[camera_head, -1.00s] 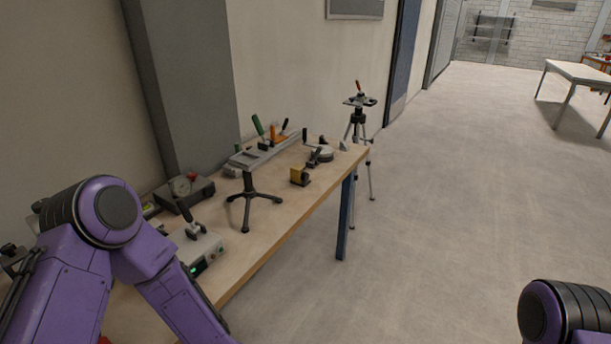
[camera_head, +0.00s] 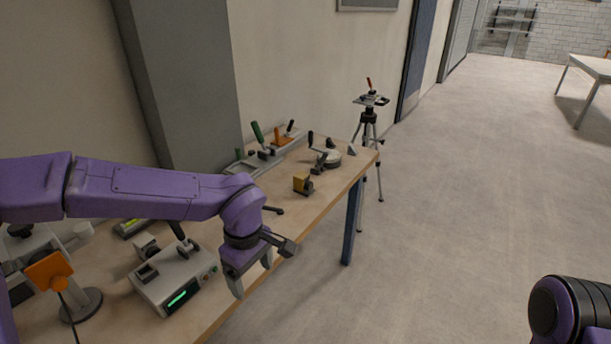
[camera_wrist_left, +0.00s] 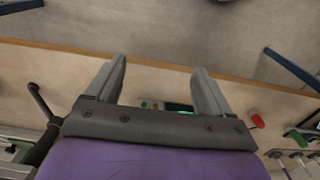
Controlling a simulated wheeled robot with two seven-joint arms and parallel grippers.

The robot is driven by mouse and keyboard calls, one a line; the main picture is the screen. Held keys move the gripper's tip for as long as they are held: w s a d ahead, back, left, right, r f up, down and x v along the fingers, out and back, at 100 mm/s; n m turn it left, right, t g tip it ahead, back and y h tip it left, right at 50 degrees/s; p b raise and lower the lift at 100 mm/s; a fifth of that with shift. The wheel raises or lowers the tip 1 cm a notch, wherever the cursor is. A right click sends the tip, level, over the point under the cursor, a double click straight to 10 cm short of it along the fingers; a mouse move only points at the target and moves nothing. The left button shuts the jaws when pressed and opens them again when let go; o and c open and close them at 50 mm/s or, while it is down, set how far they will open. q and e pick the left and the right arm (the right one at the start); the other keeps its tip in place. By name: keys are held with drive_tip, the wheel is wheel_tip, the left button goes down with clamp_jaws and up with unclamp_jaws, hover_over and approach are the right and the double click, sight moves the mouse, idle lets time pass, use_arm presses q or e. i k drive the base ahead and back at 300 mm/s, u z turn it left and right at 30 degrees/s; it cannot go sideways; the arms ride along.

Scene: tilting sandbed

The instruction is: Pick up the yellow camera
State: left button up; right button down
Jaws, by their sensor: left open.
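My right gripper is out of view; only part of my right arm shows.
A grey instrument box (camera_head: 172,280) with a green display stands just left of my left gripper. A hand-cranked round device (camera_head: 328,158) and a tray with handled tools (camera_head: 277,144) lie beyond the camera. A tripod (camera_head: 369,125) stands past the table.

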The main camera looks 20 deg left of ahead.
sight(303, 185)
drive_tip(key=u, duration=0.05)
drive_tip(key=i, duration=1.65)
drive_tip(key=z, duration=0.05)
